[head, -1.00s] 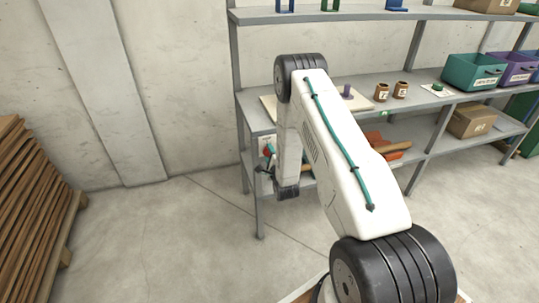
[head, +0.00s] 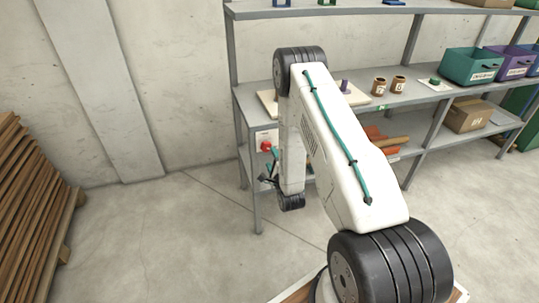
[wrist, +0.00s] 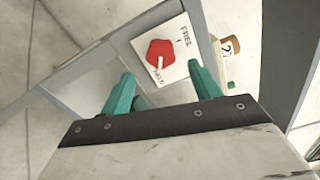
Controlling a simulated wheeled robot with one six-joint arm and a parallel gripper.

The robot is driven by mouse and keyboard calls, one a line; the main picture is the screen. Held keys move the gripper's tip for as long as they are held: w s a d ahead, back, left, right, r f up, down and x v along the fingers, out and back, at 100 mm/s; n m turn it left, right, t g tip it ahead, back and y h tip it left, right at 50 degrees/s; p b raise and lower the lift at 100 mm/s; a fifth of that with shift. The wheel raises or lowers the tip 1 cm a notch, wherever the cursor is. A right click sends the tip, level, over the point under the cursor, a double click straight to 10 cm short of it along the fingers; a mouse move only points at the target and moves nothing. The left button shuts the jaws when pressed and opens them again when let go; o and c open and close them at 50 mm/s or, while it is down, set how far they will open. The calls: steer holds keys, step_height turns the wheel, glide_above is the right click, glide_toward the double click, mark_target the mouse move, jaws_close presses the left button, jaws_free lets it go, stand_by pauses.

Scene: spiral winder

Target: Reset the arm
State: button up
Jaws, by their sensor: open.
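My gripper (wrist: 160,69) shows in the wrist view as two teal fingers, spread apart with nothing between them. Beyond the fingertips is a red knob (wrist: 160,53) on a white plate (wrist: 181,41) lettered FREE and, it seems, HOLD. The knob's pale pointer is toward the HOLD lettering. I see no contact between fingers and knob. In the head view the red knob (head: 265,146) is on the shelf unit's left end, and my gripper (head: 268,170) is just below and beside it, partly hidden by my arm.
The grey shelf unit (head: 408,102) stands along the wall, with brown jars (head: 380,87), a teal bin (head: 473,66), a cardboard box (head: 469,115) and orange-brown items (head: 385,143). A stack of wooden boards (head: 35,205) is at the left. The floor between is clear.

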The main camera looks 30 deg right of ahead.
steer(key=shift+s+a, duration=0.1)
steer(key=shift+s, duration=0.25)
stand_by(0.3)
steer(key=s+a+f+n+g+y, duration=0.1)
steer(key=s+f+n+g, duration=0.15)
steer(key=f, duration=0.25)
steer(key=s+f+n+g+y, duration=0.1)
steer(key=f+n+g, duration=0.2)
steer(key=f+g, duration=0.1)
steer(key=s+a+r+n+g+y, duration=0.1)
steer(key=s+a+r+n+g, duration=0.2)
steer(key=s+a+r+n, duration=0.3)
steer(key=s+a+r+n+g+y, duration=0.1)
steer(key=s+a+r+n+g, duration=0.2)
steer(key=s+r, duration=1.3)
steer(key=s+a+r+n+g+y, duration=0.1)
steer(key=s+a+r+n+g, duration=0.2)
steer(key=s+a+r+n, duration=0.6)
steer(key=shift+s+r, duration=1.45)
steer(key=shift+r, duration=7)
